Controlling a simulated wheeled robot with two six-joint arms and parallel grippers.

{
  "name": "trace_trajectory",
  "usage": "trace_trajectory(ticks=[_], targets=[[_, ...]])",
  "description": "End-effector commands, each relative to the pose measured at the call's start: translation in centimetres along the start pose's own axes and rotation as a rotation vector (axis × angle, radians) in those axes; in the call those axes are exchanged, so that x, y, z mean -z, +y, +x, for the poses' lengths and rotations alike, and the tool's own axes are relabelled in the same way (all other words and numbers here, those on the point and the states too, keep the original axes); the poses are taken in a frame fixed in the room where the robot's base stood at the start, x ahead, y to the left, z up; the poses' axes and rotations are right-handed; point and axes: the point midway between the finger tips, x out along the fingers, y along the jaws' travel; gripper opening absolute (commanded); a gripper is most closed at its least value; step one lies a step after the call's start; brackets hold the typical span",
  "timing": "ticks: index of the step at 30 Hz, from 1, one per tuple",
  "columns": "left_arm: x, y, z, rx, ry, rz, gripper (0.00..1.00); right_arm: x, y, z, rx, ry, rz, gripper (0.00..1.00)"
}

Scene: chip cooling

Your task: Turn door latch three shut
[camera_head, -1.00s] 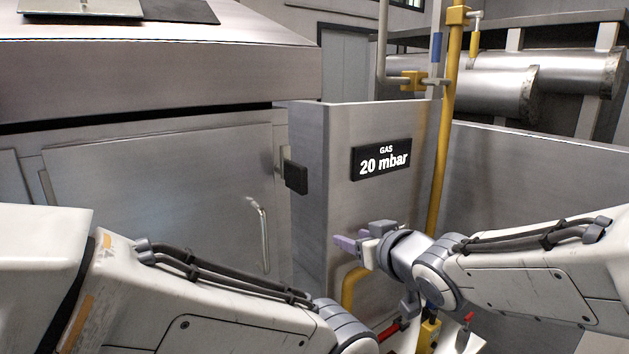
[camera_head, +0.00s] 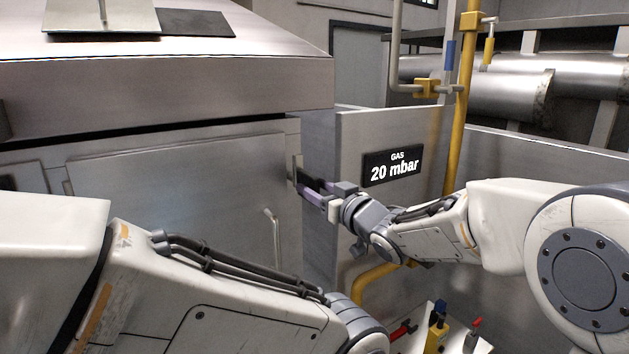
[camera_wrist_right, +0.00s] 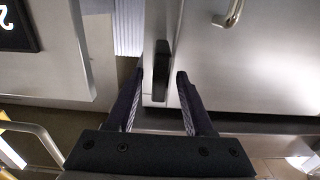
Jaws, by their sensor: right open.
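The door latch (camera_head: 312,180) is a small black block on a light plate at the right edge of the metal door (camera_head: 180,185). In the right wrist view the latch (camera_wrist_right: 161,72) stands upright, ahead of and between the two fingers. My right gripper (camera_head: 308,192) is open and right at the latch in the head view, partly covering it. In the right wrist view the right gripper's fingers (camera_wrist_right: 158,88) are apart and not closed on anything. My left arm crosses the lower left of the head view, and its gripper is out of the picture.
The door handle (camera_head: 273,235) is a thin bar, also seen in the right wrist view (camera_wrist_right: 228,14). A metal panel with a black gas sign (camera_head: 393,166) stands right of the latch. A yellow pipe (camera_head: 461,100) rises behind it. Red-handled valves (camera_head: 403,330) are below.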

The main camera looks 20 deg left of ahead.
Motion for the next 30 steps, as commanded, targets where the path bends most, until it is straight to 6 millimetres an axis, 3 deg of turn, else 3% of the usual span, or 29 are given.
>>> trace_trajectory(ticks=[11, 12, 15, 16, 30], targets=[[0.0, 0.0, -0.3, 0.0, 0.0, 0.0, 0.0, -0.1, 0.0, 0.8, 0.0, -0.001, -0.001, 0.53], [0.0, 0.0, -0.3, 0.0, 0.0, 0.0, 0.0, -0.1, 0.0, 0.8, 0.0, -0.001, 0.0, 0.45], [0.0, 0.0, -0.3, 0.0, 0.0, 0.0, 0.0, -0.1, 0.0, 0.8, 0.0, -0.001, 0.0, 0.07], [0.0, 0.0, -0.3, 0.0, 0.0, 0.0, 0.0, -0.1, 0.0, 0.8, 0.0, -0.001, 0.0, 0.0], [-0.1, -0.1, 0.9, 0.0, 0.0, 0.0, 0.0, -0.3, -0.1, 0.8, 0.0, 0.002, -0.074, 0.0]])
